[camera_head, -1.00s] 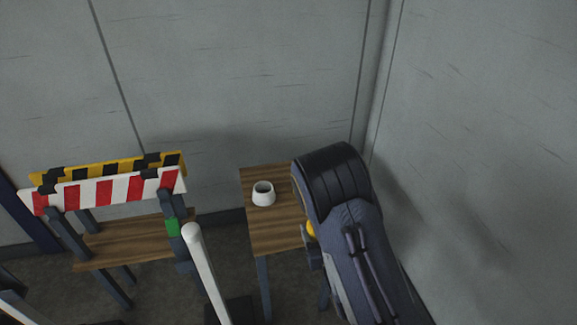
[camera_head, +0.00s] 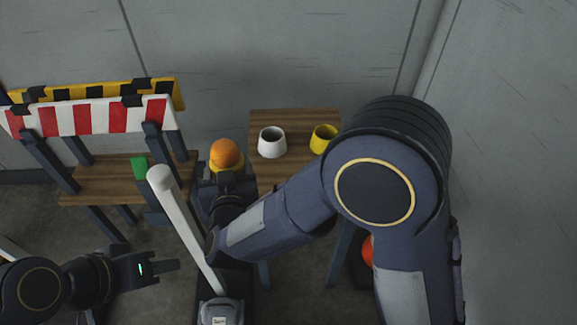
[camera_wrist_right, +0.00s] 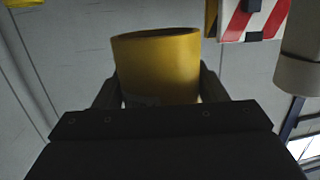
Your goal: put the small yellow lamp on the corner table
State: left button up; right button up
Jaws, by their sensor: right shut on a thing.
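The small yellow lamp (camera_head: 225,155) has an orange dome on a yellow base. My right gripper (camera_head: 227,180) is shut on its base and holds it upright left of the corner table (camera_head: 295,115). In the right wrist view the yellow base (camera_wrist_right: 157,65) sits between the two fingers; the dome is not seen there. The wooden corner table bears a white cup (camera_head: 272,143) and a yellow cup (camera_head: 324,138). My right arm hides the table's front right part. My left gripper (camera_head: 165,266) is low at the left, away from the lamp; its finger gap is unclear.
A white post (camera_head: 185,225) stands close to the left of my right gripper. A wooden bench (camera_head: 110,180) with striped barriers (camera_head: 90,118) is at the left. Walls close the corner behind and right. An orange-red thing (camera_head: 367,251) shows partly behind my right arm.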

jog(key=w+d+f+b, duration=0.1)
jog(key=w+d+f, duration=0.1)
jog(key=d+f, duration=0.1)
jog(key=w+d+f, duration=0.2)
jog(key=w+d, duration=0.1)
jog(key=w+d+f+b, duration=0.1)
jog(key=w+d+f, duration=0.1)
jog(key=d+f, duration=0.1)
jog(key=shift+w+d+f+b, duration=0.25)
jog(key=shift+d+f+b, duration=0.05)
jog(key=shift+f+b, duration=0.05)
jog(key=f, duration=0.2)
jog(key=f+b, duration=0.1)
jog(key=shift+w+d+f, duration=0.15)
jog(key=shift+d+f, duration=0.05)
jog(key=shift+f, duration=0.2)
jog(key=shift+r, duration=0.1)
jog(key=shift+f, duration=0.2)
jog(key=o, duration=1.2)
